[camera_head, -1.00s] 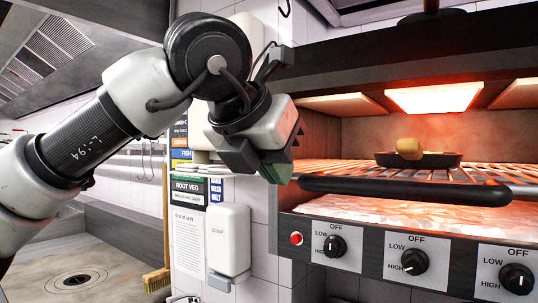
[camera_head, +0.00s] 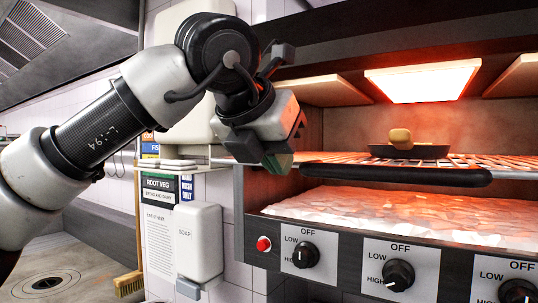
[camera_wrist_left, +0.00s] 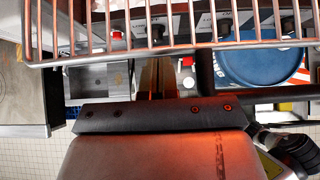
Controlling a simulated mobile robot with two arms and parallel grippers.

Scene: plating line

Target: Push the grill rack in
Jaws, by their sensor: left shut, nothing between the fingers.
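The grill rack (camera_head: 490,160) is a wire rack with a thick dark front bar (camera_head: 400,173), inside the open-fronted grill under a glowing heater. Its bars (camera_wrist_left: 180,40) cross the top of the left wrist view. My left gripper (camera_head: 279,163) is shut and empty, at the left end of the front bar. It overlaps the bar's end in the head view, and I cannot tell whether it touches. In the left wrist view its fingers (camera_wrist_left: 157,78) lie just below the rack's edge bar. My right gripper is not in view.
A dark pan (camera_head: 425,152) with a pale piece of food (camera_head: 400,138) stands on the rack. Knobs (camera_head: 305,255) and a red button (camera_head: 263,244) sit on the panel below. A soap dispenser (camera_head: 198,243) hangs on the wall at left.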

